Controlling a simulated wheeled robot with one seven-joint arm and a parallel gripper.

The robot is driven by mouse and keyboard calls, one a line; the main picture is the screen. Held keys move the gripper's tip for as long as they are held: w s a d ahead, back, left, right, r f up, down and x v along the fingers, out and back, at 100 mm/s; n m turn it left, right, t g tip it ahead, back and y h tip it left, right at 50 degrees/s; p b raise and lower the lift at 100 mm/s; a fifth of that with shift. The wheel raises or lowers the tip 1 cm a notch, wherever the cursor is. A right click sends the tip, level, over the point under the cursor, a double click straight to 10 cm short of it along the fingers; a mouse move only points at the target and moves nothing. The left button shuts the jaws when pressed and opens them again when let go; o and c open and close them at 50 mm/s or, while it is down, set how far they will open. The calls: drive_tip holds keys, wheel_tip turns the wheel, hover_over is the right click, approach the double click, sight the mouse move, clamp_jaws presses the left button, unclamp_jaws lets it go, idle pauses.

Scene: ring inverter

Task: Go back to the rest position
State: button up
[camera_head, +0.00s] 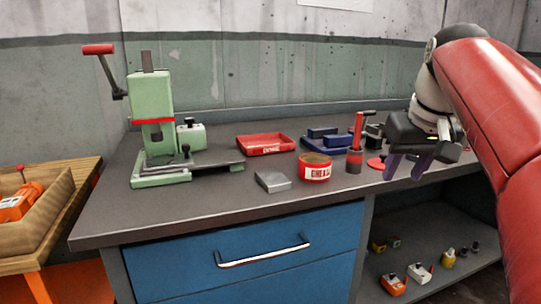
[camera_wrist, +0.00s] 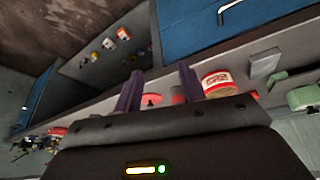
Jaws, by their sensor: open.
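My gripper (camera_head: 408,166) hangs at the right end of the workbench, in front of the bench top's right part, with its two purple fingers apart and nothing between them. In the wrist view my gripper (camera_wrist: 160,88) shows its two fingers spread, pointing toward the bench. My red arm comes in from the right edge of the head view. The workbench (camera_head: 240,205) has a dark top.
A green press (camera_head: 152,110) stands at the bench's left. A red tray (camera_head: 265,144), a grey block (camera_head: 272,181), a red-and-white tin (camera_head: 315,168), a blue fixture (camera_head: 328,139) and a red-handled tool (camera_head: 355,145) stand mid-bench. Small items lie on the lower shelf (camera_head: 425,262).

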drive_tip(key=s+a+f, duration=0.4)
drive_tip(key=s+f, duration=0.4)
drive_tip(key=f, duration=0.4)
drive_tip(key=s+a+f, duration=0.4)
drive_tip(key=s+f, duration=0.5)
drive_tip(key=f, duration=0.3)
drive_tip(key=shift+t, duration=0.4)
